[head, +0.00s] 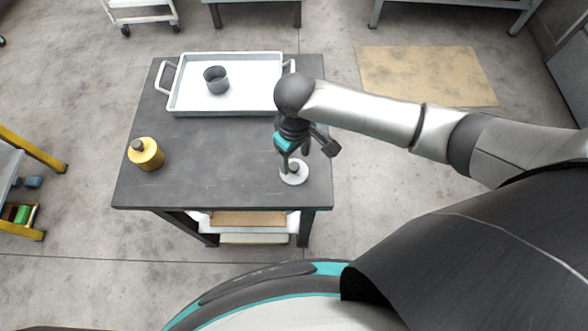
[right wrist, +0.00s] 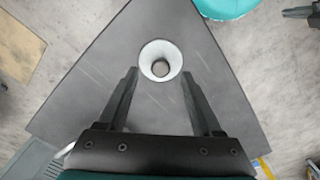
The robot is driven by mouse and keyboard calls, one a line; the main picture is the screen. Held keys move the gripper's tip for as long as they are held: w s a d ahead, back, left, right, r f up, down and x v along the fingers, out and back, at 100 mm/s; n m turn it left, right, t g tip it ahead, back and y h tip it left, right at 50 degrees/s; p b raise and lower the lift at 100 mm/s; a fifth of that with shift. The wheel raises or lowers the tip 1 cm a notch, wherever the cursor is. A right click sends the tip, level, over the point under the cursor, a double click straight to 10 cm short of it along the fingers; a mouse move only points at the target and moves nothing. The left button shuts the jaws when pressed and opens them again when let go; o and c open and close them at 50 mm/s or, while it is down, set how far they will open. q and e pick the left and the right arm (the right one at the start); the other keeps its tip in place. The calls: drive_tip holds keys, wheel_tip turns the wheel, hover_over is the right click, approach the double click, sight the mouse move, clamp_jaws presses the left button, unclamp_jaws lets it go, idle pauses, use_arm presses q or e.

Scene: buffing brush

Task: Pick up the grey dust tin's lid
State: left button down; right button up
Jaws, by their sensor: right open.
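A pale round lid (head: 297,180) with a dark grey knob lies flat on the dark table near its front right corner. It also shows in the right wrist view (right wrist: 147,54), with the knob at its middle. My right gripper (head: 292,163) is over the lid, open and empty. In the right wrist view, the fingertips (right wrist: 160,75) appear on either side of the lid, a little nearer the camera's lower edge. Whether they touch it cannot be told. A grey tin (head: 216,84) stands open, without a lid, in the white tray. My left gripper is out of view.
The white tray (head: 240,106) with raised rim and handles covers the table's back. A yellow container (head: 150,160) with a dark knob stands at the left. The dark table (head: 210,165) is clear between it and the lid.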

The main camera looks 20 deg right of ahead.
sight(294, 166)
wheel_tip(294, 166, down, 3)
drive_tip(key=shift+a+f+b, duration=0.1)
drive_tip(key=shift+b, duration=0.25)
drive_tip(key=shift+c, duration=0.2)
clamp_jaws()
